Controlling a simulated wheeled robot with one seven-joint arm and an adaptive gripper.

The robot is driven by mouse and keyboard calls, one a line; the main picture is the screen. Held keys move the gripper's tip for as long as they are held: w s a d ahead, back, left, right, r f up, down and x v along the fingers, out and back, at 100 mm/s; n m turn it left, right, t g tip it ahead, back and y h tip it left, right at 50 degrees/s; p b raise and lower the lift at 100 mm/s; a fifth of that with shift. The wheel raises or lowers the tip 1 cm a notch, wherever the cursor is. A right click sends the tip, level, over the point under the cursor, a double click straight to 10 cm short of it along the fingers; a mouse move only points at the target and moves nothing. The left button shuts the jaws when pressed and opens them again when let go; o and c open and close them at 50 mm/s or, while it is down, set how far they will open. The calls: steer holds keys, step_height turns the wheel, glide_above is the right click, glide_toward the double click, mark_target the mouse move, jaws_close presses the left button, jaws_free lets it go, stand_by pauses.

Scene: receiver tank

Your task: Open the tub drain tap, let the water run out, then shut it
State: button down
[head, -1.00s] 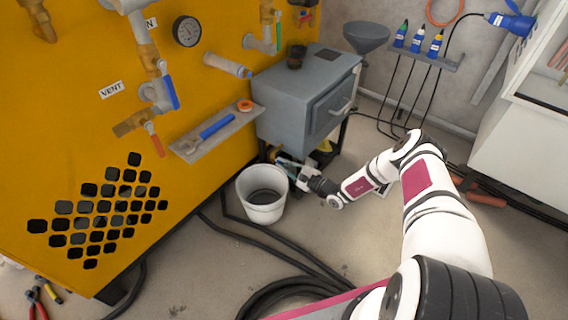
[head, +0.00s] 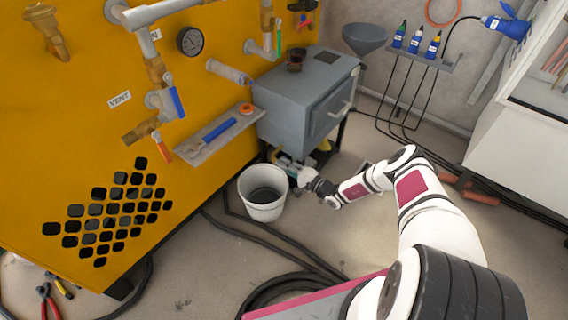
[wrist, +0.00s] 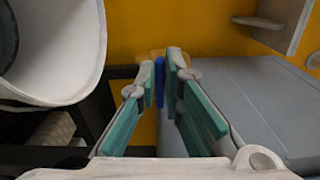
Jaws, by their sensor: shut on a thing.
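The grey tub (head: 292,112) stands on a dark frame beside the yellow cabinet; it is also the grey wall at the right of the wrist view (wrist: 255,100). My gripper (wrist: 167,62) has its fingers closed on a narrow blue lever (wrist: 160,80), which looks like the drain tap's handle. A bit of brass shows behind the fingertips; the tap's outlet is hidden. In the head view my gripper (head: 281,161) is low under the tub. A white bucket (head: 262,207) stands on the floor to its left. I cannot tell whether water is running or how far the lever is turned.
A shelf (head: 218,137) with a blue wrench juts from the yellow cabinet (head: 40,150) above the bucket. Black hoses (head: 275,245) lie on the floor in front. A white cabinet (head: 525,140) stands at the right.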

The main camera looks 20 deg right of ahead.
steer(key=shift+f+n, duration=0.1)
steer(key=shift+n, duration=0.4)
steer(key=c, duration=1.7)
jaws_free()
steer(key=shift+s+d, duration=0.1)
steer(key=v, duration=1.1)
steer(key=shift+s+d, duration=0.2)
steer(key=shift+s, duration=0.15)
